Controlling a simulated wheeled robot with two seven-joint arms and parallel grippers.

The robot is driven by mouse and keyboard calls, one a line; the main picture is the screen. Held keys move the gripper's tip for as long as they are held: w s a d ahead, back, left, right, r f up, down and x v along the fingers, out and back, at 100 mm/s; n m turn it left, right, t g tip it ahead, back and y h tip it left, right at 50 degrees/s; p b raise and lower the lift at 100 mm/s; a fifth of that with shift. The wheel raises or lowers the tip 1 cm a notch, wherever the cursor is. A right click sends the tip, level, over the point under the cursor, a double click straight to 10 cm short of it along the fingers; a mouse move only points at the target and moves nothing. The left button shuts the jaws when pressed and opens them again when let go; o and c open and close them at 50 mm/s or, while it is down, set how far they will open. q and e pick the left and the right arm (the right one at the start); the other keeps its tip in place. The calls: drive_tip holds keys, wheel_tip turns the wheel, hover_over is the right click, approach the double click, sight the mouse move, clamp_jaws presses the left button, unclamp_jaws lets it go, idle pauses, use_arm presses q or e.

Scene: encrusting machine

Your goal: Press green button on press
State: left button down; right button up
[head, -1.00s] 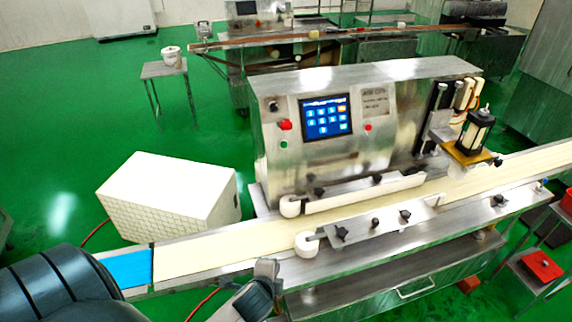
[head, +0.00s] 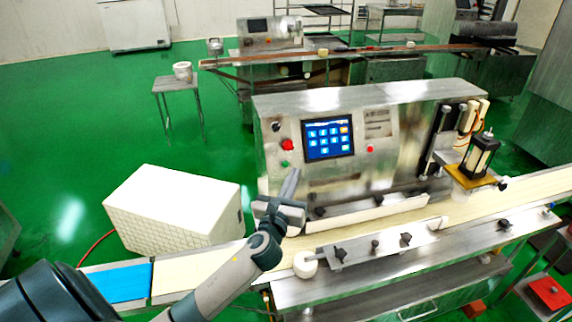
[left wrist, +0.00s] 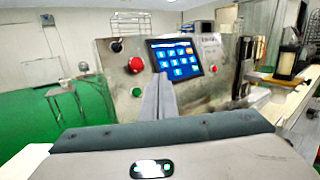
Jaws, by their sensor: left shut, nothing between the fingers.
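The press (head: 410,150) is a steel machine with a blue touchscreen (head: 328,137) on its front panel. A small green button (head: 285,164) sits below a red knob (head: 288,145), left of the screen. In the left wrist view the green button (left wrist: 137,92) is left of my gripper's fingers, below the red knob (left wrist: 135,65). My left gripper (head: 294,174) is shut and empty, its tip just below and right of the green button in the head view; it also shows in the left wrist view (left wrist: 160,80). I cannot tell its distance from the panel. My right gripper is not in view.
A cream conveyor belt (head: 520,191) runs along the front of the press, with guide rails and black knobs. A white box (head: 172,205) stands on the floor at left. A small red button (head: 370,148) is right of the screen.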

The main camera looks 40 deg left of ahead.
sight(285, 164)
use_arm(q)
drive_tip(key=shift+r, duration=0.25)
drive_tip(key=shift+w+f, duration=0.1)
drive_tip(key=w+a+f+b, duration=0.1)
drive_tip(key=a+b, duration=0.1)
drive_tip(key=w+a+f+b, duration=0.1)
drive_tip(key=w+a, duration=0.1)
drive_tip(key=w+a+f+b, duration=0.1)
drive_tip(key=w+a+b, duration=0.1)
drive_tip(key=shift+f+b, duration=0.3)
drive_tip(key=shift+f, duration=0.1)
idle(0.3)
idle(1.2)
idle(0.7)
